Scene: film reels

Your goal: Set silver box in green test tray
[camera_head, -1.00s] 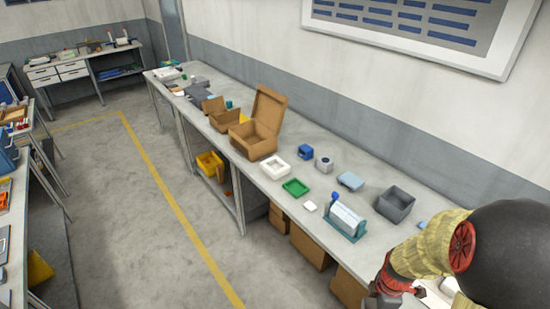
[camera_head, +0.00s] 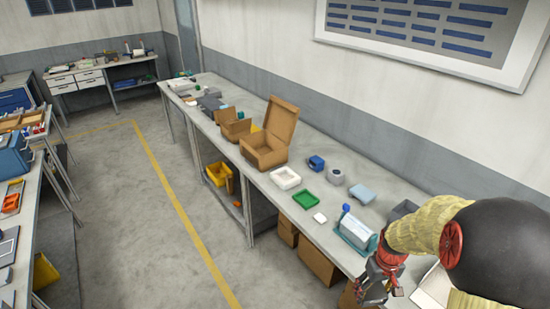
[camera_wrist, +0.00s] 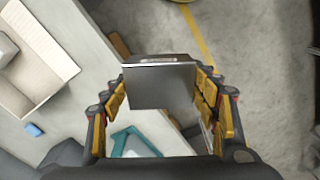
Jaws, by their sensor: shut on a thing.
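The silver box (camera_wrist: 160,86) is held between the yellow-padded fingers of my gripper (camera_wrist: 165,92) in the wrist view. The gripper is shut on it, and its flat grey face is toward the camera. In the head view my gripper (camera_head: 374,286) is low, at the right, by the bench's front edge; the box is too small to make out clearly there. The green test tray (camera_head: 306,200) lies on the bench, left of and farther along than my gripper. It looks empty.
A white tray (camera_head: 285,178) and a small white block (camera_head: 320,218) lie near the green tray. A teal-framed device (camera_head: 355,232) stands between it and my gripper. A blue item (camera_head: 316,162), a grey round-holed block (camera_head: 335,177) and a light blue box (camera_head: 362,194) sit behind.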

